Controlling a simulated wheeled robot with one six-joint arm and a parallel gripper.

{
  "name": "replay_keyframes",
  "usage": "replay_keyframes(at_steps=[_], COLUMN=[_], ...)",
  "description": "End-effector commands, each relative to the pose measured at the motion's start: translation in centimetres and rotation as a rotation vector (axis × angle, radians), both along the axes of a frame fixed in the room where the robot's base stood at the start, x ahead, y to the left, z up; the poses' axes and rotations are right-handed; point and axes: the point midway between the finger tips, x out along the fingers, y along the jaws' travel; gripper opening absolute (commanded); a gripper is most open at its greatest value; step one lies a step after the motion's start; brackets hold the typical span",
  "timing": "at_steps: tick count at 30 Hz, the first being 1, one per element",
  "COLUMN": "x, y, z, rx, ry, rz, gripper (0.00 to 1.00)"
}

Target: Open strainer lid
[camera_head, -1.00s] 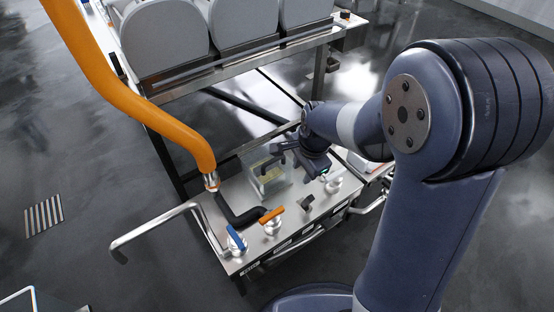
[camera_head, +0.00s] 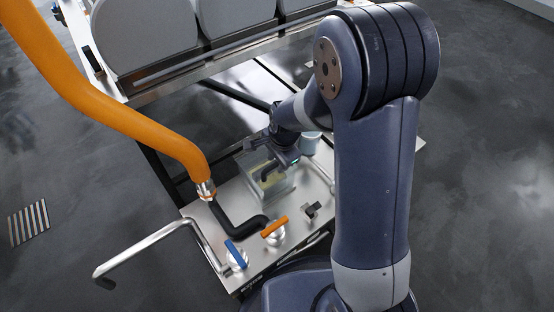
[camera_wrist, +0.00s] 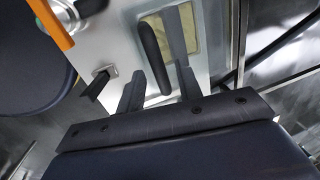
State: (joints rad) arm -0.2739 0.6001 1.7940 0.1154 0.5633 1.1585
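The strainer is a clear box (camera_head: 272,188) with a pale yellowish inside, set into the steel panel. A black bar handle (camera_head: 267,172) is on its top; in the wrist view the handle (camera_wrist: 154,58) lies over the yellowish window (camera_wrist: 187,32). The lid looks shut. My gripper (camera_head: 279,160) is just above the back right of the box. In the wrist view its two fingers (camera_wrist: 159,88) are apart, with the handle's near end between them. I see a gap on the left side; contact on the right side cannot be told.
An orange-handled valve (camera_head: 275,227) and a blue-handled valve (camera_head: 235,254) stand left of a small black handle (camera_head: 311,209). A black elbow pipe (camera_head: 238,218) joins a thick orange hose (camera_head: 150,130). A bent steel rail (camera_head: 150,247) sticks out at left. Grey drums stand behind.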

Motion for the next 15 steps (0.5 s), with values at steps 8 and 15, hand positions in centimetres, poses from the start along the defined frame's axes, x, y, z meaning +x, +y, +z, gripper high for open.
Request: replay_keyframes(at_steps=[8, 15], x=[-0.01, -0.01], y=[-0.01, -0.01], z=[0.02, 0.02], rx=[0.000, 0.000], ry=[0.000, 0.000], rz=[0.000, 0.000], gripper=[0.11, 0.00])
